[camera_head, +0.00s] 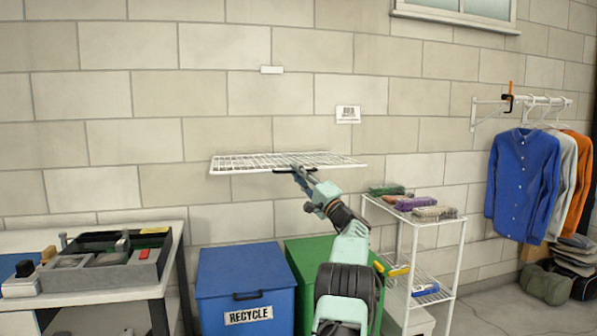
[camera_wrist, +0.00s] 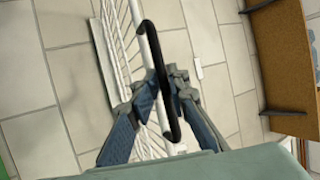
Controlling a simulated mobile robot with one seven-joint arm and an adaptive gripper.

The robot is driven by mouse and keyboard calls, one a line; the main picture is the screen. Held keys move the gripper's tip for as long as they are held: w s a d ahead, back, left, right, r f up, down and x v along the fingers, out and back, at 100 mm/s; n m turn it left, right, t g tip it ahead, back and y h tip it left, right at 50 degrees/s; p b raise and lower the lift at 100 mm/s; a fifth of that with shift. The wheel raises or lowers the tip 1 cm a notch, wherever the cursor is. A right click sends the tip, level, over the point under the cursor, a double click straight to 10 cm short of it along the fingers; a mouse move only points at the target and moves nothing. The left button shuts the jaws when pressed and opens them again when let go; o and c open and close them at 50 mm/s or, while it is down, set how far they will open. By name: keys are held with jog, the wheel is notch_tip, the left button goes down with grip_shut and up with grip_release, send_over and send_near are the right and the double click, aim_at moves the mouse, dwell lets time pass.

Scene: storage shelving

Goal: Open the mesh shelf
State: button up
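The mesh shelf (camera_head: 245,162) is a white wire grid on the block wall, standing out from it and looking roughly level in the head view. Its black handle (camera_head: 283,171) is at the middle of the front edge. My gripper (camera_head: 298,169) reaches up to this handle from below right. In the wrist view, the curved black handle (camera_wrist: 151,42) passes between my two fingertips, which close in on it from both sides. The white wires of the shelf (camera_wrist: 121,45) lie behind the handle.
Blue (camera_head: 222,283) and green (camera_head: 300,256) bins stand below the shelf. A white wire rack (camera_head: 457,244) with folded items is close on the right, near my arm. A workbench (camera_head: 176,232) with a tray is at left. Shirts (camera_head: 521,185) hang far right.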

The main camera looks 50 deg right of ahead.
jog(key=shift+s+r, duration=0.15)
jog(key=shift+r, duration=0.2)
jog(key=v, duration=1.2)
jog(key=shift+f, duration=0.2)
jog(key=shift+w+a, duration=0.1)
jog(key=shift+w, duration=0.15)
